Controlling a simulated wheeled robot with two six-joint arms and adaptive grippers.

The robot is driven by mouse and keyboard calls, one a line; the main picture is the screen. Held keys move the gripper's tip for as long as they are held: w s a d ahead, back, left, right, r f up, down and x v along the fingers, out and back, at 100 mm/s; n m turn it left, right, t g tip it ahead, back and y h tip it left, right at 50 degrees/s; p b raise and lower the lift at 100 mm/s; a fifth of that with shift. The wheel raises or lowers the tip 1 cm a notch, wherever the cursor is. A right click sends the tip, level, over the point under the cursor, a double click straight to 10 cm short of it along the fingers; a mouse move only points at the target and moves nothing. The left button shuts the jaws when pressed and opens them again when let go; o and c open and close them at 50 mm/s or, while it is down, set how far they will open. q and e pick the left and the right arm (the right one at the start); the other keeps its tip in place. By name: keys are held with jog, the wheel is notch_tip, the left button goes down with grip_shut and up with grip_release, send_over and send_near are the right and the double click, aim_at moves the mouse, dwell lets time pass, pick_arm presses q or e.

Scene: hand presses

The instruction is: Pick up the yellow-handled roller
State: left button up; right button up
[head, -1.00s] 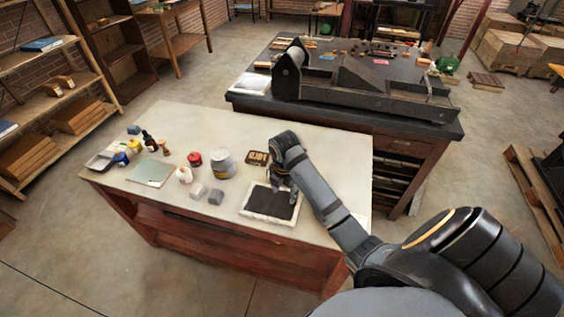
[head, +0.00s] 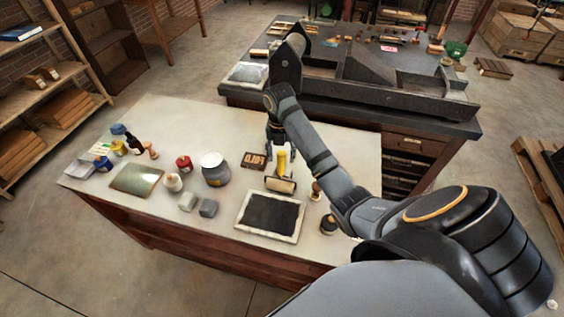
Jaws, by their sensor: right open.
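The yellow-handled roller (head: 281,171) stands on the white-topped table, just behind the framed black slab (head: 270,216). Its yellow handle points up and back, and its pale cylinder faces the slab. My right gripper (head: 276,147) is open at the far side of the roller, close to the yellow handle. The arm link partly hides the fingers, and I cannot tell whether they touch the handle. My left gripper is not in view.
A dark lettered block (head: 254,161) lies left of the roller. A wooden-handled tool (head: 315,190) is to the right. A dark press (head: 390,95) stands behind.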

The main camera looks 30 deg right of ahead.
aim_at(281, 168)
jog(key=f, duration=0.1)
jog(key=f+b, duration=0.2)
jog(key=shift+w+d+f, duration=0.3)
jog(key=shift+w+f, duration=0.1)
jog(key=shift+r, duration=0.1)
notch_tip(281, 168, down, 4)
jog(key=b, duration=0.3)
jog(key=shift+w+r, duration=0.1)
jog(key=shift+r, duration=0.05)
jog(key=shift+f+p, duration=0.25)
jog(key=shift+p, duration=0.3)
jog(key=shift+w+f, duration=0.1)
jog(key=shift+f, duration=0.25)
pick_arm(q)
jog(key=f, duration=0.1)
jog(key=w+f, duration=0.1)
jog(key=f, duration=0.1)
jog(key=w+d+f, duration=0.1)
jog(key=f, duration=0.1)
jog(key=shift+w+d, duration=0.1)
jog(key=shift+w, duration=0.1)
pick_arm(e)
jog(key=shift+c, duration=0.2)
jog(key=shift+r, duration=0.1)
jog(key=shift+c, duration=1.3)
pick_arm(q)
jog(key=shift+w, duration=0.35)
pick_arm(e)
grip_shut()
